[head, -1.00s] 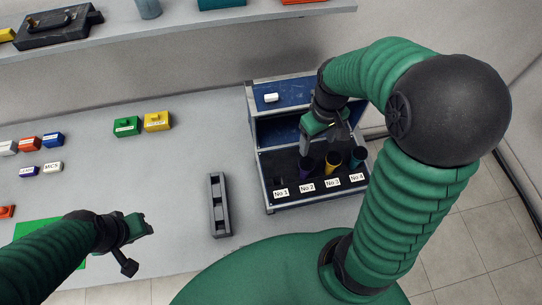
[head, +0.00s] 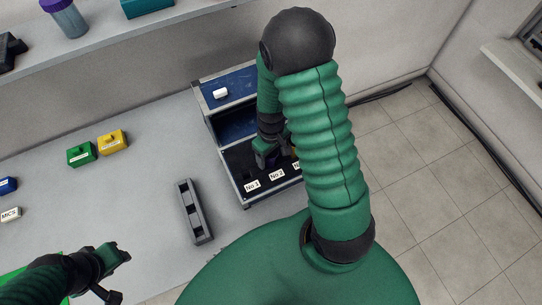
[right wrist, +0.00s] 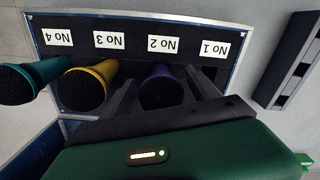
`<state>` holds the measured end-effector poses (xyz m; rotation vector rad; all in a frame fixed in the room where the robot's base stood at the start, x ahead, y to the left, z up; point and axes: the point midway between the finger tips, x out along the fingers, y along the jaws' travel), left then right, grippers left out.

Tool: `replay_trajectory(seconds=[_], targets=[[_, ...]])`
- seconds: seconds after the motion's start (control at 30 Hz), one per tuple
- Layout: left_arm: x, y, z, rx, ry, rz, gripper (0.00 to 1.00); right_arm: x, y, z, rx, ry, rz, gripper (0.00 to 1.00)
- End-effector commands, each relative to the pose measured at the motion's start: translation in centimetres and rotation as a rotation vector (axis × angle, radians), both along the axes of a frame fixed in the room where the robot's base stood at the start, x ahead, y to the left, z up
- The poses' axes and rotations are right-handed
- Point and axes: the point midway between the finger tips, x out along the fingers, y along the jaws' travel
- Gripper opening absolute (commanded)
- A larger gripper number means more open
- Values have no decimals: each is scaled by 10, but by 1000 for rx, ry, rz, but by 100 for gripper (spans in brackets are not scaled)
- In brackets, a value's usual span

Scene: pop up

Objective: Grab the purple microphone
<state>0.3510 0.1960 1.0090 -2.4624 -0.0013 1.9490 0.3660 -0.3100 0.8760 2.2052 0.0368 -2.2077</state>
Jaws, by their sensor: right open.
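The purple microphone (right wrist: 162,88) stands in the slot labelled No 2 of the black rack (right wrist: 135,28), as the right wrist view shows. My right gripper (right wrist: 163,98) is open, with one finger on each side of the purple microphone; I cannot tell whether they touch it. In the head view my right gripper (head: 268,155) is down over the rack, and my arm hides most of the microphones. My left gripper (head: 116,272) is open and empty over the table at the lower left.
A yellow microphone (right wrist: 88,84) and a teal microphone (right wrist: 28,80) stand beside the purple one. A dark slotted block (head: 194,212) lies left of the rack. Green (head: 81,153) and yellow (head: 112,141) boxes sit further left. A shelf (head: 110,42) runs above the table.

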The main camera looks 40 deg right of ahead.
Motion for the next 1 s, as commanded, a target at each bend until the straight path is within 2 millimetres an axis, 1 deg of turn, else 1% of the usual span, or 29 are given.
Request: replay_trajectory(seconds=[0.07,0.23,0.77,1.0], targets=[[0,0,0,0,0,0,36,0,0,-4,0,0,0,70],[0,0,0,0,0,0,36,0,0,-4,0,-2,1,70],[0,0,0,0,0,0,36,1,0,-3,-1,-2,1,0],[0,0,0,0,0,0,36,1,0,-3,-1,-3,1,0]])
